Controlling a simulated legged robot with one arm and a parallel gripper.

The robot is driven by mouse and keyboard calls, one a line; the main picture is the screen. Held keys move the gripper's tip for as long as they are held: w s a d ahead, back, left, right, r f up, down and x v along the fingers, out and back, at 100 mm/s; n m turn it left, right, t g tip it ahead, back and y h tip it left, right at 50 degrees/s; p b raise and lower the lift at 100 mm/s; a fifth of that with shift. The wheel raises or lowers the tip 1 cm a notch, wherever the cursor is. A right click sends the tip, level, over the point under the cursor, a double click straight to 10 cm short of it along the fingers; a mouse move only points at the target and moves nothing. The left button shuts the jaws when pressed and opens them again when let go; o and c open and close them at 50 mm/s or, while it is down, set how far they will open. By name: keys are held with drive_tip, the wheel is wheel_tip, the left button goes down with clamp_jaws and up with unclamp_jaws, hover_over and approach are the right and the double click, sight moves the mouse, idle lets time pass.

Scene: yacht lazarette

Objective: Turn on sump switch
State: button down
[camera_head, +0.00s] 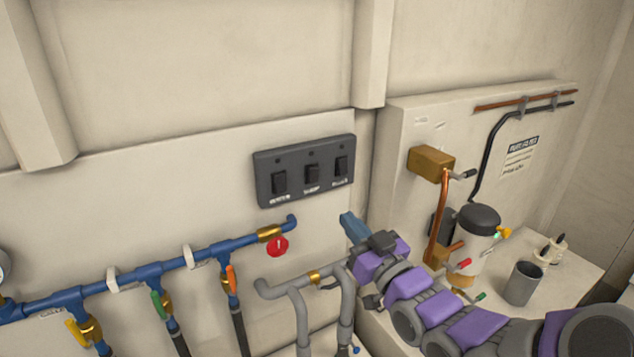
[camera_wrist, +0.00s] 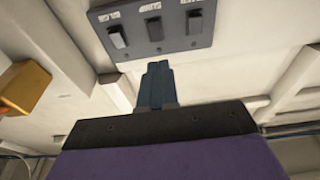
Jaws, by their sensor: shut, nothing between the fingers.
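A dark switch panel (camera_head: 301,157) with three black rocker switches is on the wall. The middle switch (camera_head: 311,174) has a blurred label below it that seems to read "SUMP". The left switch (camera_head: 279,183) and the right switch (camera_head: 341,166) sit on either side. My gripper (camera_head: 347,222) is shut and empty, below and right of the panel. In the wrist view my gripper (camera_wrist: 157,70) points toward the panel (camera_wrist: 180,44), which appears upside down. Its tips are apart from the middle switch (camera_wrist: 154,29) in that picture. I cannot tell which way the rockers are tipped.
A blue pipe (camera_head: 215,252) with coloured valve handles and a red round handle (camera_head: 277,246) runs below the panel. A brown box (camera_head: 431,161), a filter canister (camera_head: 472,240) and a grey cup (camera_head: 524,284) are at right.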

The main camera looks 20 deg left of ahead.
sight(312, 175)
drive_tip(key=p+x, duration=0.4)
drive_tip(key=p, duration=0.7)
drive_tip(key=shift+w+r, duration=0.25)
drive_tip(key=shift+w, duration=0.05)
drive_tip(key=p+x, duration=0.1)
drive_tip(key=x, duration=0.8)
drive_tip(key=shift+f, duration=0.15)
drive_tip(key=shift+d, duration=0.1)
drive_tip(key=shift+d, duration=0.1)
